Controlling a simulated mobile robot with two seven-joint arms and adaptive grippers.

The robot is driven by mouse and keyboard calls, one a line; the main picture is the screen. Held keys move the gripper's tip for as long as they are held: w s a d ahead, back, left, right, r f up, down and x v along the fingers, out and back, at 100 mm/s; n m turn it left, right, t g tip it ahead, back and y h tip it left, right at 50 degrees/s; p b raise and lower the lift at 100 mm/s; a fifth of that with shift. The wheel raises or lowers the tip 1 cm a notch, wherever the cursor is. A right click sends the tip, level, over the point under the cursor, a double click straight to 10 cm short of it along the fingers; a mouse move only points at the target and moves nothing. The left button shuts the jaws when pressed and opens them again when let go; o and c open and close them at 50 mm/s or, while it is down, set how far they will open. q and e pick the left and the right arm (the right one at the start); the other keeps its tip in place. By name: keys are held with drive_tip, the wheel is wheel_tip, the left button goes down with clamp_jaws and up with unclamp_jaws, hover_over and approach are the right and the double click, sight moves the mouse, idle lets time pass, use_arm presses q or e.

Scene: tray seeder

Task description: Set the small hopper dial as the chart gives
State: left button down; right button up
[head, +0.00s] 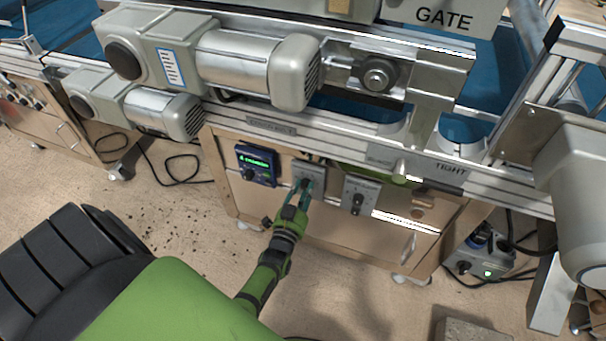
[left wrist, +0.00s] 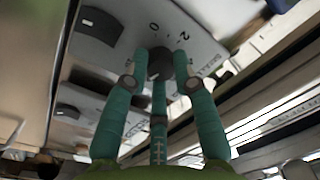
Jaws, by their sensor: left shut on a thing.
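My left gripper (head: 304,187) reaches a grey dial plate (head: 308,170) on the wooden front panel. In the left wrist view its green fingers close around a dark round knob (left wrist: 160,63), and they touch it. The plate also shows there (left wrist: 195,35), with the marks 0 and 2 near the knob and lettering along one edge. The fingers hide much of the knob, and I cannot tell where its pointer stands. I cannot make out a chart in these views. My right gripper is not in view.
A blue box with a green display (head: 256,165) is left of the dial plate. Another grey plate with a dark control (head: 359,196) is right of it. Silver motors (head: 255,65) and a metal rail (head: 330,137) overhang the panel. A grey power box (head: 480,258) stands lower right.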

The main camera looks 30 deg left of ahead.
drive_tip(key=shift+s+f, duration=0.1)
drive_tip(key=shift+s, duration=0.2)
use_arm(q)
drive_tip(key=c, duration=1)
unclamp_jaws()
drive_tip(key=shift+s+d+f, duration=0.1)
drive_tip(key=shift+s+d, duration=0.05)
drive_tip(key=shift+s, duration=0.3)
drive_tip(key=v, duration=1.1)
